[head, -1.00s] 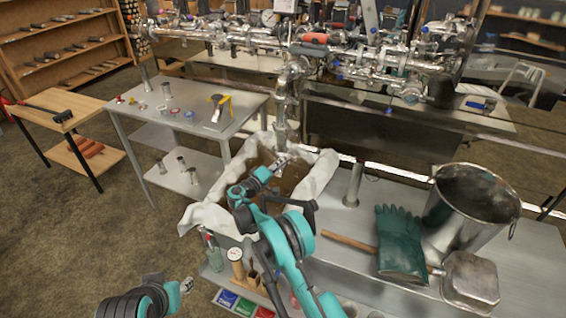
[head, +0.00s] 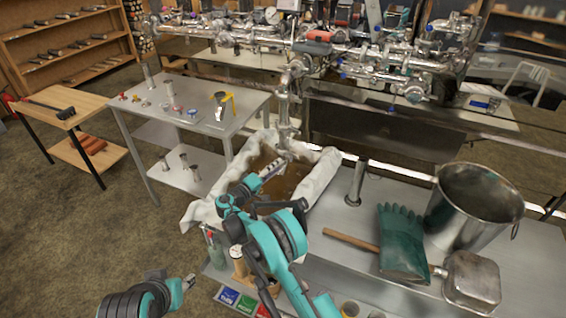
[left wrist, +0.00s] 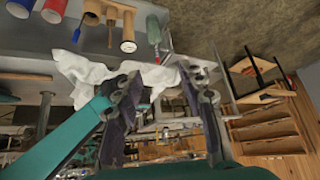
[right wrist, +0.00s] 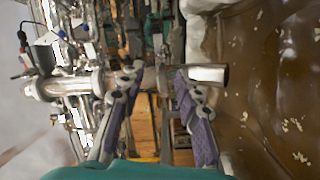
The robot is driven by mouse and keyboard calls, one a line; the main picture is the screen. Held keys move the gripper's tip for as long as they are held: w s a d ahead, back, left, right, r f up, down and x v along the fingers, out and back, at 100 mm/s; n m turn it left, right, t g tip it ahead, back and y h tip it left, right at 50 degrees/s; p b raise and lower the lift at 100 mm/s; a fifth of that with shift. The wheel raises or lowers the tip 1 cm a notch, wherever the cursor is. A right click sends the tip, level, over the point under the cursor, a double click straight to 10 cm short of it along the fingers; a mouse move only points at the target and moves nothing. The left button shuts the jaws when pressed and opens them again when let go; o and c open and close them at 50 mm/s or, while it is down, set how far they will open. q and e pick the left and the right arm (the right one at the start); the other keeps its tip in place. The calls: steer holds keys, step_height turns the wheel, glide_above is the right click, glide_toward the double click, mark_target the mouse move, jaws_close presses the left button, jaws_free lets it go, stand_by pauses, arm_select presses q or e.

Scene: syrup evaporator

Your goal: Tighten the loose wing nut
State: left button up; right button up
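My right gripper (head: 278,165) is at the lower end of the vertical steel pipe (head: 283,115), over the cloth-lined tub. In the right wrist view, its two fingers (right wrist: 156,88) are spread apart. The pipe (right wrist: 207,74) runs across beyond them, its open end beside the right finger. A clamp-like joint (right wrist: 97,82) shows on the pipe left of the fingers. I cannot make out a wing nut for certain in any view. My left gripper (head: 187,284) is low at the left, away from the pipes. In the left wrist view, its fingers (left wrist: 160,85) are open and empty.
A side table (head: 200,118) stands left. Open floor lies at the left.

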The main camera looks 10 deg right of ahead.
steer(key=v, duration=0.5)
steer(key=shift+s+a, duration=0.3)
